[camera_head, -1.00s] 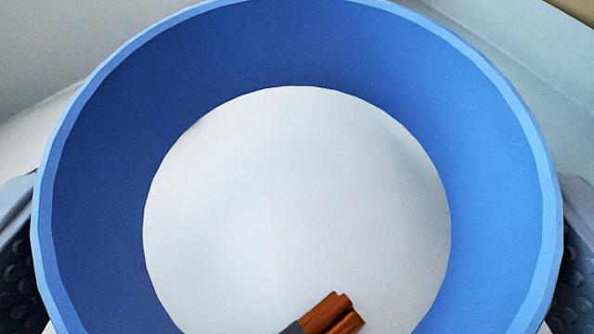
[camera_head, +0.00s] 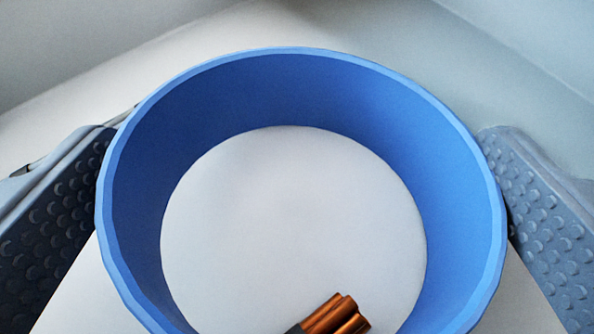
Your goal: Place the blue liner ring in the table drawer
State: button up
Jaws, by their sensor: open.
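The blue liner ring (camera_head: 300,88) is in the middle of the head view, seen from above into its open centre. It appears to rest on a white surface (camera_head: 78,300) that also shows through its middle. Pale walls meeting in a corner behind it look like the inside of the drawer, but the drawer's front is out of view. My gripper (camera_head: 300,136) is open, with one grey, knobbed finger on each side of the ring. The fingers are spread and look level with or above the ring's sides; I cannot tell whether either still touches.
Pale walls (camera_head: 525,45) rise at the upper right and upper left (camera_head: 90,40). Bare white floor shows between the ring and the left wall. Copper-coloured bars (camera_head: 336,313) show at the bottom edge; what they belong to is unclear.

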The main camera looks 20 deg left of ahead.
jog(key=v, duration=0.2)
jog(key=p+v, duration=0.1)
jog(key=v, duration=0.2)
jog(key=p+v, duration=0.1)
jog(key=v, duration=0.1)
jog(key=shift+s+r, duration=0.2)
jog(key=shift+r, duration=0.25)
jog(key=d+r+m+t+h, duration=0.1)
jog(key=d+r, duration=0.4)
jog(key=r, duration=0.9)
jog(key=d+r+h, duration=0.1)
jog(key=d+r, duration=0.3)
jog(key=r, duration=1)
jog(key=s+d+r, duration=0.3)
jog(key=s+r, duration=0.2)
jog(key=r, duration=0.2)
jog(key=s+d+r+m+h, duration=0.1)
jog(key=s+d+r, duration=0.2)
jog(key=s+r, duration=0.2)
jog(key=s+d+r+t, duration=0.1)
jog(key=s+d+r, duration=0.2)
jog(key=r, duration=0.6)
jog(key=shift+s+d+r+m+h, duration=0.3)
jog(key=shift+s+d+m, duration=0.1)
jog(key=shift+s, duration=0.75)
